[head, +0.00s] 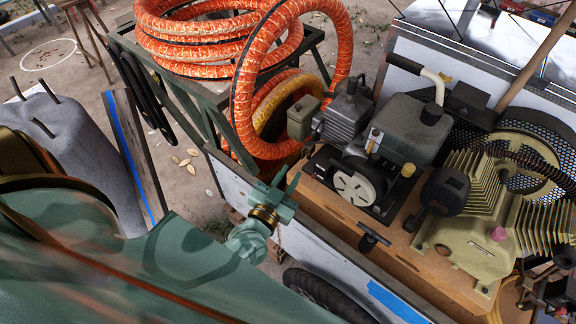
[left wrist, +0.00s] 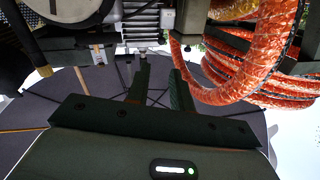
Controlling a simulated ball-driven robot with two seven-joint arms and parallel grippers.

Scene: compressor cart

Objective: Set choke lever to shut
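The small engine (head: 400,130) stands on the cart's wooden deck, with a pale round starter cover (head: 355,188) on its near side. A small upright lever with a tan shaft and light tip (head: 373,140) stands above that cover; it may be the choke lever, and I cannot tell its setting. My left gripper (head: 287,181) is left of the engine, over the cart's near edge, apart from the lever. In the left wrist view its two fingers (left wrist: 158,82) are apart with nothing between them. My right gripper is not in view.
Orange coiled hose (head: 290,60) hangs close beyond my left gripper. A black T-handle (head: 373,236) rises from the wooden deck (head: 330,204) at the engine's near side. The ribbed compressor (head: 480,220) stands at right.

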